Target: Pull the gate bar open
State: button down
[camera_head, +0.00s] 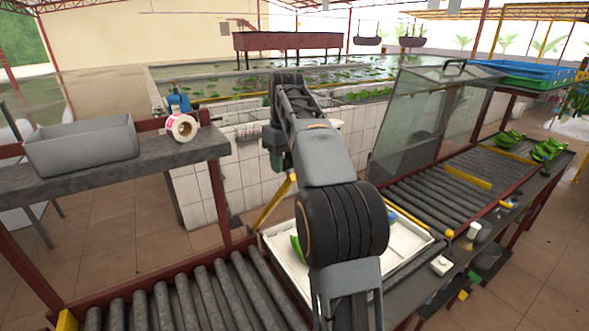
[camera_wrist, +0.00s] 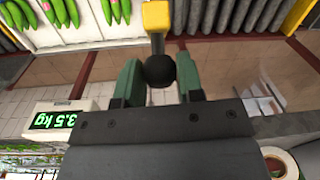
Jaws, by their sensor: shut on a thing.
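The gate bar is yellow, with a round black knob (camera_wrist: 160,71) at its end. In the wrist view its yellow part (camera_wrist: 156,16) stands at the top middle. My gripper (camera_wrist: 160,78) has its two green fingers on either side of the knob and is shut on it. In the head view a slanting yellow bar (camera_head: 273,204), likely the same one, shows left of my arm by the white tray. My arm hides its upper end and the fingertips there.
A white tray (camera_head: 286,262) with green bananas (camera_wrist: 63,11) lies beside the rollers (camera_head: 190,301). A scale display (camera_wrist: 54,120) reads 3.5 kg. A grey bin (camera_head: 82,146) and a tape roll (camera_head: 182,128) stand on the left shelf. A clear hinged panel (camera_head: 408,120) stands right.

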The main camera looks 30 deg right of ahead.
jog(key=shift+w+r, duration=0.25)
jog(key=shift+w, duration=0.3)
jog(key=c, duration=1.2)
grip_release()
jog(key=o, duration=0.4)
jog(key=shift+w+f, duration=0.1)
jog(key=shift+w, duration=0.05)
jog(key=shift+c, duration=0.2)
jog(key=shift+o, duration=0.3)
jog(key=shift+s, duration=0.2)
